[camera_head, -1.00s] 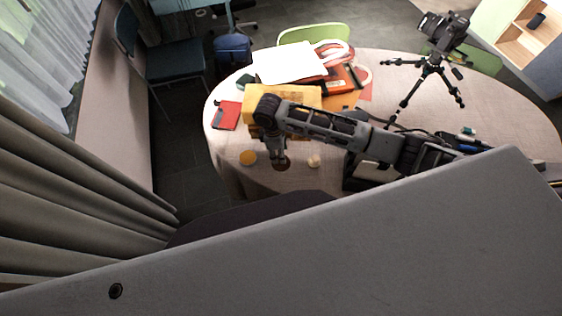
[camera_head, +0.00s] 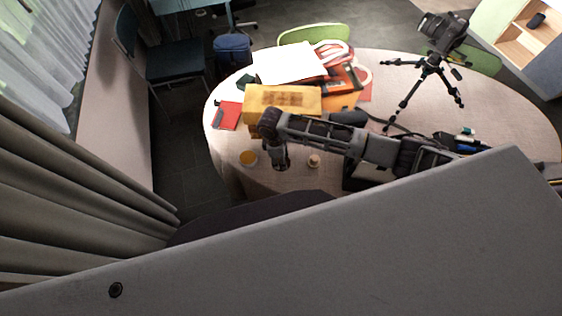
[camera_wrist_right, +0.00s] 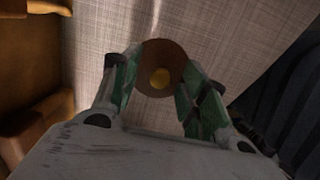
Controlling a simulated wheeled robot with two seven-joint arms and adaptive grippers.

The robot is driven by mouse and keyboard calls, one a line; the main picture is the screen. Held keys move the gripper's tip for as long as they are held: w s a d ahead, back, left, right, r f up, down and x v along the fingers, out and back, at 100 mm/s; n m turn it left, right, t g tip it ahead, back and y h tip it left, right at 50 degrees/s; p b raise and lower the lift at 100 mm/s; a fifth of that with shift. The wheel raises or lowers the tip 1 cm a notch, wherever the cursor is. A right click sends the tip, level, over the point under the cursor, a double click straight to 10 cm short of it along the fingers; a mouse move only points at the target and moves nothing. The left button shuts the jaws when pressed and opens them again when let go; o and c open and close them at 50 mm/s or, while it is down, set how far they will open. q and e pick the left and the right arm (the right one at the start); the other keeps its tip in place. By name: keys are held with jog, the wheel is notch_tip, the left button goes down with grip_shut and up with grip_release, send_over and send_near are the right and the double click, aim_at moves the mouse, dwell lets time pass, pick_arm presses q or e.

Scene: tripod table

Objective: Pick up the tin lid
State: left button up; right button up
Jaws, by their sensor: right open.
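A round brown disc with a golden centre, which looks like the tin lid (camera_wrist_right: 149,55), lies on the tablecloth in the right wrist view. It sits between the fingertips of my right gripper (camera_wrist_right: 159,78), which is open, with green inner pads either side. I cannot tell whether the fingers touch it. In the head view my right gripper (camera_head: 281,163) points down at the table's near edge and mostly hides the disc. My left gripper is not in view.
A yellow box (camera_head: 290,98) stands close behind. A camera tripod (camera_head: 429,62) stands farther back. The table's near edge (camera_head: 235,184) is close.

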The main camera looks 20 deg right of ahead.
dwell(0.3)
grip_shut()
jog(key=shift+r, duration=0.1)
notch_tip(320, 180, up, 10)
dwell(0.9)
jog(key=shift+w, duration=0.1)
dwell(0.5)
